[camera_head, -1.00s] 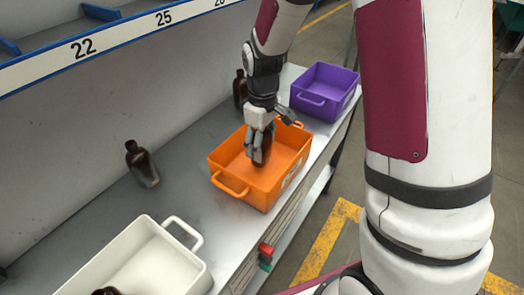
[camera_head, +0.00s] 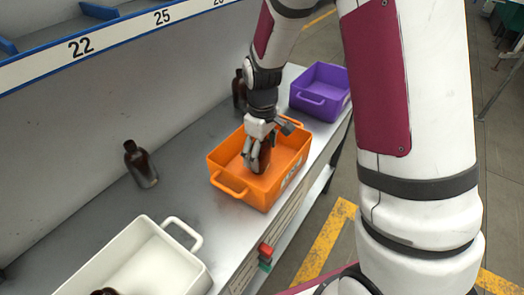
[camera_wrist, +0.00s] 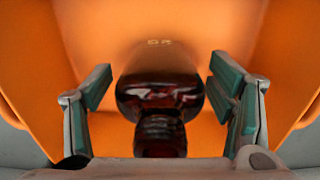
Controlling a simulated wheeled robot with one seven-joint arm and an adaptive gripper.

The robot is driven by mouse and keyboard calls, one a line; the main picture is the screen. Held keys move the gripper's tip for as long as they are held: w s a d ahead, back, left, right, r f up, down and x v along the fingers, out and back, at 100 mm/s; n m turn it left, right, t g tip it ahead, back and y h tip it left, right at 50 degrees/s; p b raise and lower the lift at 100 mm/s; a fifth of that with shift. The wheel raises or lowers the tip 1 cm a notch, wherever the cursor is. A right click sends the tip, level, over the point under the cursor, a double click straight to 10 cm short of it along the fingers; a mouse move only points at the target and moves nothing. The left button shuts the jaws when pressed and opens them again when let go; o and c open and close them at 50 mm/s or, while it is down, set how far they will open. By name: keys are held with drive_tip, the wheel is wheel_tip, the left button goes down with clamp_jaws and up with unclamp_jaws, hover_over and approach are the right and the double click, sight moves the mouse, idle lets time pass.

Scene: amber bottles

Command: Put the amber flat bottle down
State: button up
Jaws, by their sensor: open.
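The amber flat bottle (camera_wrist: 160,100) is between the two fingers of my gripper (camera_wrist: 160,105) in the wrist view, with gaps to the pads on both sides. The fingers are open. In the head view my gripper (camera_head: 257,158) reaches down into the orange crate (camera_head: 228,172), and the bottle (camera_head: 264,158) shows partly behind the fingers, inside the crate. The wrist view shows the orange crate wall and floor (camera_wrist: 100,25) around the bottle. Whether the bottle touches the crate floor is hard to tell.
A purple crate (camera_head: 318,103) stands behind the orange one and a white crate (camera_head: 190,262) in front. One dark bottle (camera_head: 141,165) stands left on the grey bench; another (camera_head: 238,92) stands behind my wrist. A dark bottle top (camera_head: 104,292) shows in the white crate.

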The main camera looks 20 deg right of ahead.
wheel_tip(320, 180, up, 12)
drive_tip(key=shift+r+p, duration=0.15)
drive_tip(key=shift+p, duration=0.25)
drive_tip(key=shift+s+r, duration=0.25)
drive_tip(key=shift+r, duration=0.15)
drive_tip(key=s+d+r+m+t, duration=0.1)
drive_tip(key=s+r+m+t, duration=0.15)
drive_tip(key=s+r, duration=0.8)
drive_tip(key=s+m, duration=0.4)
drive_tip(key=s, duration=1.1)
drive_tip(key=shift+s+d+f+m+t, duration=0.2)
drive_tip(key=shift+f+m+t, duration=0.15)
drive_tip(key=shift+t, duration=0.5)
wheel_tip(320, 180, up, 5)
drive_tip(key=p, duration=0.3)
drive_tip(key=shift+s+f+p, duration=0.1)
drive_tip(key=shift+p, duration=0.3)
